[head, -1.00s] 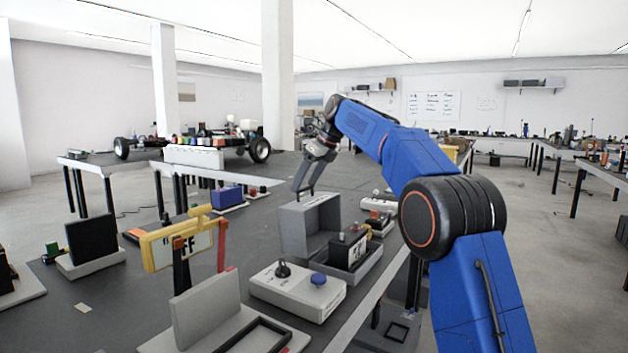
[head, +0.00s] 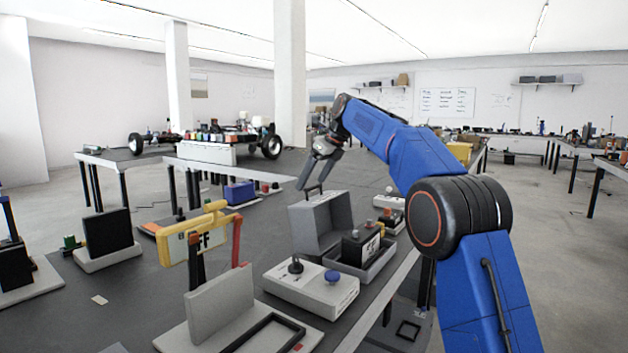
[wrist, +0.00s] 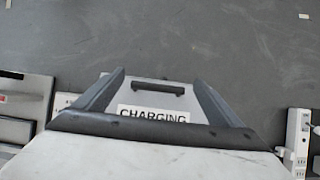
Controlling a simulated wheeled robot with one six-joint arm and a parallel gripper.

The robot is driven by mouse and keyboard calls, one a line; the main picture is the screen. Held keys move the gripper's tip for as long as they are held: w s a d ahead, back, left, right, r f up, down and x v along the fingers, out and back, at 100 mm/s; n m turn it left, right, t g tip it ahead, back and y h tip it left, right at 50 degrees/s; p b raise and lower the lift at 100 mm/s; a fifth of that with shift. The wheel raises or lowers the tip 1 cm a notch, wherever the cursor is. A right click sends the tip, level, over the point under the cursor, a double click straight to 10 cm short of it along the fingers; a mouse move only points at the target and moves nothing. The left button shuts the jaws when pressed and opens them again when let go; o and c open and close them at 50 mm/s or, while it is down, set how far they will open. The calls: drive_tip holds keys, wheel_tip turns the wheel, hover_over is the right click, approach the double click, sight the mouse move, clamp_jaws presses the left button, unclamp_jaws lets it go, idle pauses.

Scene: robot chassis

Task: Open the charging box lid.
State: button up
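The charging box is a grey box whose lid (head: 318,222) stands raised and open, with a black handle on its top edge. The box's lower tray (head: 375,268) holds a black battery-like block (head: 361,247). My gripper (head: 310,184) is just above the lid's upper edge, fingers pointing down. In the wrist view its two fingers (wrist: 160,76) are spread, with the white "CHARGING" label (wrist: 153,114) and the black handle (wrist: 145,88) showing between them. Nothing is held. Whether a finger touches the lid cannot be told.
A white control box (head: 311,289) with a black knob and blue button stands in front of the charging box. A yellow-framed sign (head: 196,240) with a red post stands to the left. A blue box (head: 240,192) lies behind. The table's right edge is close by.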

drive_tip(key=v, duration=1.7)
drive_tip(key=shift+s+r, duration=0.1)
drive_tip(key=shift+r, duration=0.05)
drive_tip(key=s+d+f+n+h, duration=0.1)
drive_tip(key=s+d+f+n, duration=0.25)
drive_tip(key=s, duration=0.45)
drive_tip(key=s+d+f+n+t+h, duration=0.1)
drive_tip(key=s+d+f+n, duration=0.1)
drive_tip(key=s+d+n, duration=0.45)
drive_tip(key=s+d+f+n, duration=0.1)
drive_tip(key=s+f+n, duration=0.1)
drive_tip(key=s, duration=0.8)
drive_tip(key=s+d+f+n+h, duration=0.1)
drive_tip(key=s+f+n, duration=0.3)
drive_tip(key=s+f, duration=0.6)
drive_tip(key=s+d+f+n+h, duration=0.1)
drive_tip(key=s+d+f+n, duration=0.3)
drive_tip(key=s+f, duration=0.6)
drive_tip(key=s+d+f+n+h, duration=0.1)
drive_tip(key=s+d+f+n, duration=0.2)
drive_tip(key=s+f, duration=0.8)
wheel_tip(320, 180, down, 3)
drive_tip(key=shift+r+n, duration=0.1)
drive_tip(key=shift+n, duration=1)
